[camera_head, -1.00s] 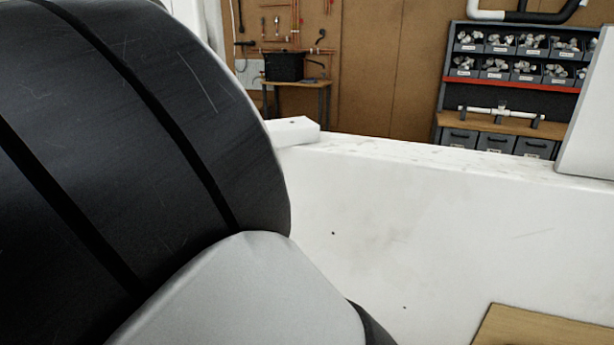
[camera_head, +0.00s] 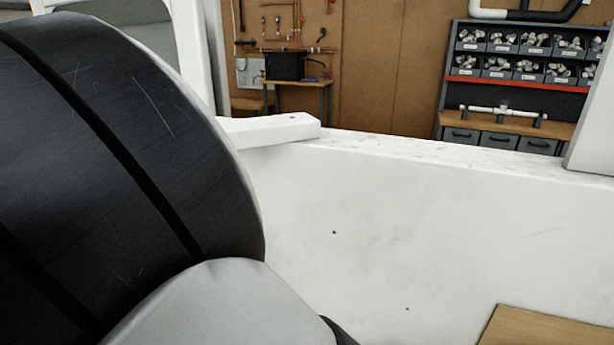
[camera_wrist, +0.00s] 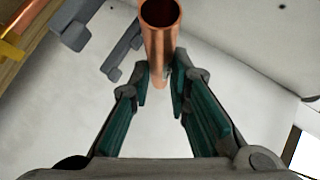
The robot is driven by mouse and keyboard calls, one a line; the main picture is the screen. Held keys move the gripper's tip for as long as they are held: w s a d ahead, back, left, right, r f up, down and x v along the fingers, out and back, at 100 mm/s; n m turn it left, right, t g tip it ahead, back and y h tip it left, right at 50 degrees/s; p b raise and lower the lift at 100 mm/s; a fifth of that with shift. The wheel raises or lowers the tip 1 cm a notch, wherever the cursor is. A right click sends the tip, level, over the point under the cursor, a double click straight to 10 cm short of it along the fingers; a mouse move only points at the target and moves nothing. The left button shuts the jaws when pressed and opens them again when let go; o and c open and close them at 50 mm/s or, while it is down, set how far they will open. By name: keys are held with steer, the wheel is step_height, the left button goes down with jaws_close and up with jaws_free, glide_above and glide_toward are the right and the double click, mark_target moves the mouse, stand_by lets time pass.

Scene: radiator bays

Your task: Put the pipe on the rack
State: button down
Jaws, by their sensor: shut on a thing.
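The copper pipe (camera_wrist: 160,42) is in the wrist view, its open round end facing the camera at the top middle. My gripper (camera_wrist: 161,78) is shut on it, with a green-padded finger on each side. The far end of the pipe is hidden. Grey brackets (camera_wrist: 123,48) stick out to the left of the pipe, apart from it; I cannot tell whether they are the rack. In the head view, my arm covers the left side, and neither gripper nor held pipe shows.
A white wall or panel (camera_head: 420,225) with a ledge fills the lower head view. A wooden surface (camera_head: 545,330) shows at lower right. Shelves with grey bins (camera_head: 500,75) stand far back. Copper-coloured piping (camera_wrist: 22,20) lies at the wrist view's upper left corner.

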steer(key=shift+f+b, duration=0.35)
steer(key=shift+f, duration=0.6)
stand_by(1.0)
steer(key=shift+f, duration=0.35)
steer(key=shift+f+b, duration=0.35)
steer(key=shift+f, duration=0.2)
steer(key=c, duration=1.4)
jaws_free()
